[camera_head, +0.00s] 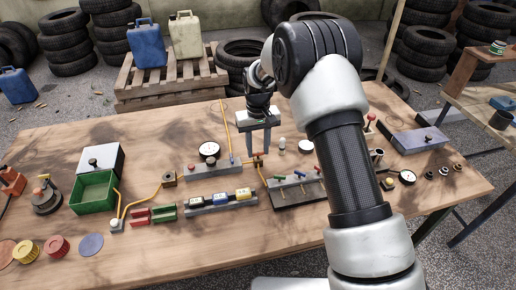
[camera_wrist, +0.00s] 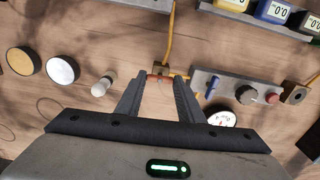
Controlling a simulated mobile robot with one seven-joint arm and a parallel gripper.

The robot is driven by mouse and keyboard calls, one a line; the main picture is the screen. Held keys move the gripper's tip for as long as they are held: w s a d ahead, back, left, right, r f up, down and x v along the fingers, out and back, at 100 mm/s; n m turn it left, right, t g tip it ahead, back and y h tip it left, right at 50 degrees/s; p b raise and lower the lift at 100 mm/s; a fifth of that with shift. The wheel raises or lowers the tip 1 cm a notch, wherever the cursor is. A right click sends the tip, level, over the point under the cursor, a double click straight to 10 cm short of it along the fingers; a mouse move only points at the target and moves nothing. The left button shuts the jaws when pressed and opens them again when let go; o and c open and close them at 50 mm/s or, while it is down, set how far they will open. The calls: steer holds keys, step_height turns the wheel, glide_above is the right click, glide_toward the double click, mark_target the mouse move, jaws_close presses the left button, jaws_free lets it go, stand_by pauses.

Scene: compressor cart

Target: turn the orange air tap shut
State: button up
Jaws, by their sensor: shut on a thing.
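The orange air tap (camera_wrist: 161,77) sits at a small brass block in the wrist view, with an orange hose running up from it. Its orange handle lies crosswise to this hose, between my fingertips. My gripper (camera_wrist: 160,82) is shut on the handle, one finger at each end, with the fingers well apart. In the head view the tap (camera_head: 258,157) shows small on the table, right of the grey panel, and my gripper (camera_head: 259,148) reaches down to it from behind. The fingertips are too small there to show the contact.
A grey panel with a blue lever, a black knob and a red button (camera_wrist: 235,91) lies just right of my fingers. A white peg (camera_wrist: 102,87) stands to the left. A tray of coloured levers (camera_head: 296,188) and a block with several counters (camera_head: 220,199) are in front on the wooden table.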

steer(key=shift+m, duration=0.4)
steer(key=o, duration=1.1)
steer(key=shift+c, duration=0.2)
step_height(320, 180, up, 18)
steer(key=p, duration=0.1)
steer(key=shift+f, duration=0.25)
